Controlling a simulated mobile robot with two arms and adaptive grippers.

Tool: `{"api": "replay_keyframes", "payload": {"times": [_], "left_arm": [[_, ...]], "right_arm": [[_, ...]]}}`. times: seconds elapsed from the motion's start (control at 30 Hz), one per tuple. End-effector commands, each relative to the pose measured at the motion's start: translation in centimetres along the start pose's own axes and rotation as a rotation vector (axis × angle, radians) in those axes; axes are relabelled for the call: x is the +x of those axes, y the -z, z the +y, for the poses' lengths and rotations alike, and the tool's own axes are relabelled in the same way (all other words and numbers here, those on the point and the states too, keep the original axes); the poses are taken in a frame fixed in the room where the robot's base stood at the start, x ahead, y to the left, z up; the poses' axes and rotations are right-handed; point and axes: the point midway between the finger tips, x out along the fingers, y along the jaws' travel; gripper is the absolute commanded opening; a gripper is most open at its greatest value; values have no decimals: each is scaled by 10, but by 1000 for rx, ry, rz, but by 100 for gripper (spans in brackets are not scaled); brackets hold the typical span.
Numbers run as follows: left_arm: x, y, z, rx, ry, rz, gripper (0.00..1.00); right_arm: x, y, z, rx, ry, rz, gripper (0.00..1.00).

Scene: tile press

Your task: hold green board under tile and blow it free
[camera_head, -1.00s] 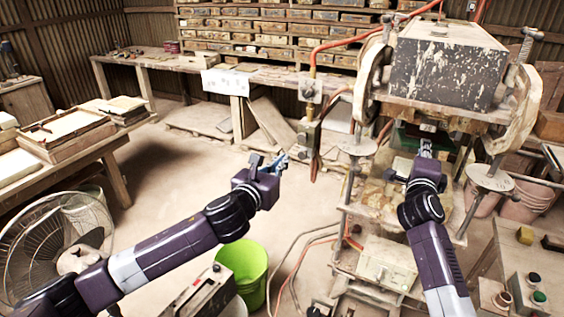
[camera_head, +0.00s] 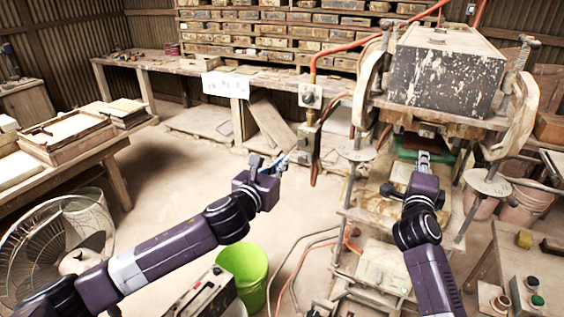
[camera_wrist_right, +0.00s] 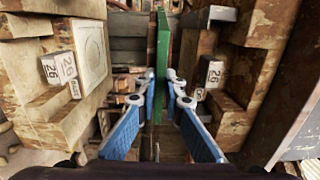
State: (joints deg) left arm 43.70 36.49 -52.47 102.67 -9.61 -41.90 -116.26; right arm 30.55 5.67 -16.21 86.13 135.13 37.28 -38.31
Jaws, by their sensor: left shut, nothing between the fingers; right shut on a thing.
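The green board (camera_wrist_right: 163,45) is held on edge between the blue fingers of my right gripper (camera_wrist_right: 164,88) in the right wrist view. In the head view, the board (camera_head: 406,154) lies flat under the press head, with my right gripper (camera_head: 424,157) at its front. A pale square with a faint circle (camera_wrist_right: 93,52), perhaps the tile, sits in the left block in the wrist view, apart from the board. In the head view, no tile can be made out under the press. My left gripper (camera_head: 281,164) is shut and empty, left of the press.
The press block (camera_head: 446,75) stands above, with curved side frames and posts around my right gripper. A switch box (camera_head: 308,140) on a post stands near my left gripper. A green bucket (camera_head: 243,272) and a fan (camera_head: 65,235) are on the floor.

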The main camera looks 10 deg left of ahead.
Motion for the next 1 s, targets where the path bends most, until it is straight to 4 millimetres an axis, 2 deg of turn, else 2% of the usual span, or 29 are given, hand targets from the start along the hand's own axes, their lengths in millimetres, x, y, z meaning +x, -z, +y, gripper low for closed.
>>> {"api": "replay_keyframes", "payload": {"times": [1.0], "left_arm": [[0, 0, 0, 0, 0, 0, 0]], "right_arm": [[-70, -3, -4, 0, 4, -2, 0]]}}
